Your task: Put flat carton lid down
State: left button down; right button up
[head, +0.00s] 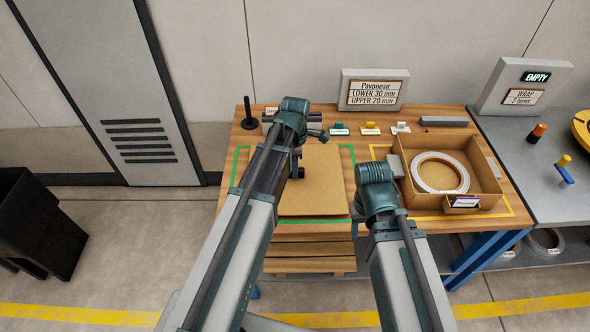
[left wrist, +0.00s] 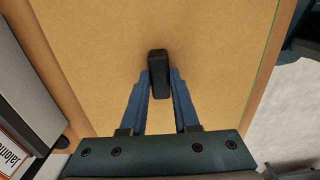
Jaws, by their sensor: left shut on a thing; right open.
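The flat carton lid (head: 322,185) is a tan cardboard sheet over the green-marked area of the wooden table. It also fills most of the left wrist view (left wrist: 215,50). A black block-like handle (left wrist: 159,72) stands on the lid. My left gripper (left wrist: 159,88) is shut on this handle. In the head view my left gripper (head: 297,172) is partly hidden by its own arm. I cannot tell whether the lid touches the table. My right gripper (head: 392,165) is open beside the open carton (head: 483,180), its fingers partly hidden by its wrist.
A white ring-shaped coil (head: 440,173) lies in the open carton inside a yellow outline. Small coloured items, including a yellow one (head: 370,128), line the back below the Pavuneau sign (head: 374,92). A grey table (head: 560,195) adjoins on the right. A dark bin (head: 40,225) stands left.

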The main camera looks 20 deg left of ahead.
pick_arm(q)
jog(key=shift+f, duration=0.15)
jog(key=c, duration=0.7)
grip_release()
jog(key=shift+o, duration=0.2)
notch_tip(320, 180, up, 12)
jog(key=r+p, duration=0.1)
jog(key=p, duration=1.1)
jog(key=s+d+m, duration=0.5)
jog(key=s+m, duration=0.3)
jog(key=m, duration=0.4)
jog(key=s+d+m+y, duration=0.1)
jog(key=s+d+m, duration=0.5)
jog(key=s+m, duration=0.3)
jog(key=shift+d+f+m, duration=0.15)
jog(key=shift+f+m, duration=0.1)
jog(key=shift+m, duration=1.75)
jog(key=shift+s, duration=0.1)
